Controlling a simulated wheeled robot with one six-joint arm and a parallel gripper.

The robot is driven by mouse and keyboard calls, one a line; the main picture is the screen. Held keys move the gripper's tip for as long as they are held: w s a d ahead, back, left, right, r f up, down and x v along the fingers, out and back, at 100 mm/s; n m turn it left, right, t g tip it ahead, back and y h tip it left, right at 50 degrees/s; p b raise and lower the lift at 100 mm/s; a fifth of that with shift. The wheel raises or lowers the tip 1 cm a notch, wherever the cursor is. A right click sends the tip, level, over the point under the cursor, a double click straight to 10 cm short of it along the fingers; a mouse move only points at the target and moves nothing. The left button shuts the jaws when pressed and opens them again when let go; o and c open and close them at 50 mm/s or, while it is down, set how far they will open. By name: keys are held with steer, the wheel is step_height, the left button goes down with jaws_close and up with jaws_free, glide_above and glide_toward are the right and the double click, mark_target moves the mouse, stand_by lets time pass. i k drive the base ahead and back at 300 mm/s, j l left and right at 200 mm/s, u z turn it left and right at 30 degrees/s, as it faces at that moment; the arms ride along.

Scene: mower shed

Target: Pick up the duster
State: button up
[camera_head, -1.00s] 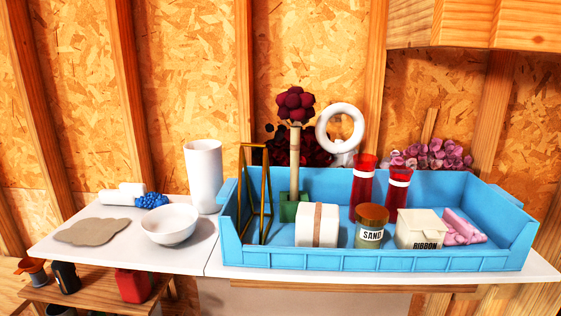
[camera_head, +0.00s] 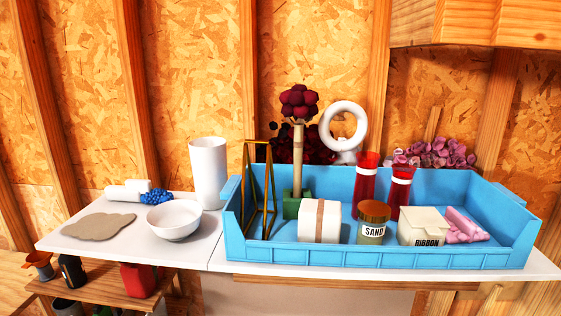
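Two things could be the duster; I cannot tell which. One is a dark red bobbled head (camera_head: 299,101) on an upright wooden stick (camera_head: 298,160), standing in a green block (camera_head: 293,206) inside the left part of the blue tray (camera_head: 330,258). The other is a small blue bumpy piece (camera_head: 157,196) lying at the back of the white table's left part, against a white cylindrical piece (camera_head: 127,191). I cannot tell whether those two are joined. My gripper is not in view.
The tray also holds a gold frame (camera_head: 246,205), a banded white box (camera_head: 319,221), a sand jar (camera_head: 373,222), red cylinders (camera_head: 365,186) and a ribbon box (camera_head: 424,227). A white bowl (camera_head: 174,220), tall white vase (camera_head: 208,173) and tan flat piece (camera_head: 99,226) stand left.

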mark_target(134, 191)
steer(key=u, duration=1.5)
